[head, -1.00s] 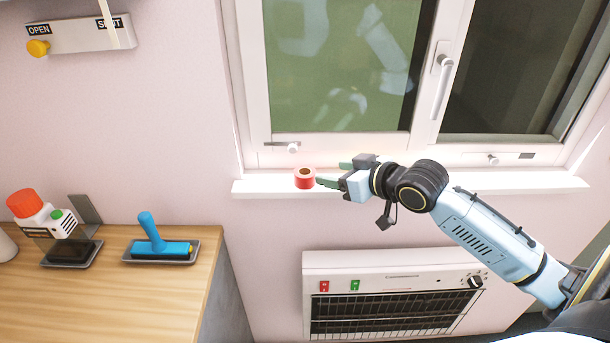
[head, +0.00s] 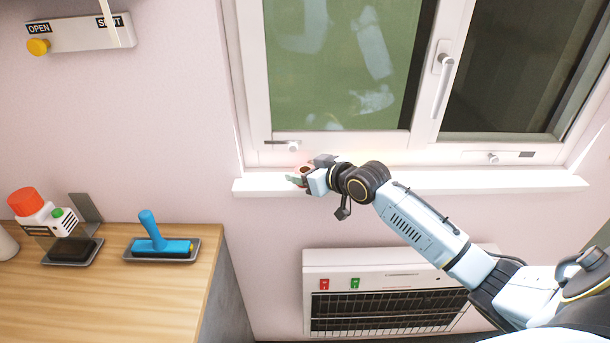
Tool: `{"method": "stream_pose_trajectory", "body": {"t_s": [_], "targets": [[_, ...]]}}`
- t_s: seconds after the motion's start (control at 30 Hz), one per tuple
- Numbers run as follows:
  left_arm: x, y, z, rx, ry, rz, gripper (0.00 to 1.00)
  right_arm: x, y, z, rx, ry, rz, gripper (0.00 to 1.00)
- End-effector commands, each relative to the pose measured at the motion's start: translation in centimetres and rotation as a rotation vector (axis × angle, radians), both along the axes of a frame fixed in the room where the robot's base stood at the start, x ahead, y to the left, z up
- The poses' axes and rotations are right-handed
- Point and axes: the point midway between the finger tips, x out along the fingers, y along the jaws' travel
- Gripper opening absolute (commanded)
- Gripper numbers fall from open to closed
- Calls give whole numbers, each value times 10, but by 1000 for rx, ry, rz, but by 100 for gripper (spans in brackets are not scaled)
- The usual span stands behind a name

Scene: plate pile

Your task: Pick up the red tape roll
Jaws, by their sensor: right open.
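The red tape roll (head: 304,169) sits on the white window sill, near the sill's left part. Only a little of its top shows, since my right gripper covers most of it. My right gripper (head: 299,177) is at the roll with its fingers open, one on the near side of it. I cannot tell whether the fingers touch the roll. My left gripper is not in view.
The white sill (head: 480,181) is bare to the right, below the window with its handle (head: 442,85). A heater (head: 390,300) is on the wall below.

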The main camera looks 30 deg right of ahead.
Motion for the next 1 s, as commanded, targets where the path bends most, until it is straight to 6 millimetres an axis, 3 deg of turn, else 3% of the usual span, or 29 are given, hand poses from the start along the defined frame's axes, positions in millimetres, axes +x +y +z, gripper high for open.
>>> {"method": "stream_pose_trajectory", "body": {"t_s": [0.23,0.5,0.77,1.0], "targets": [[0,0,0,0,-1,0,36,1,0,0,-1,0,0,58],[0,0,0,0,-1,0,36,1,0,0,-1,0,0,25],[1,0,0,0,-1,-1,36,1,0,1,-1,-1,0,25],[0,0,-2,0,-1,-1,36,-2,-1,15,-2,2,1,24]]}}
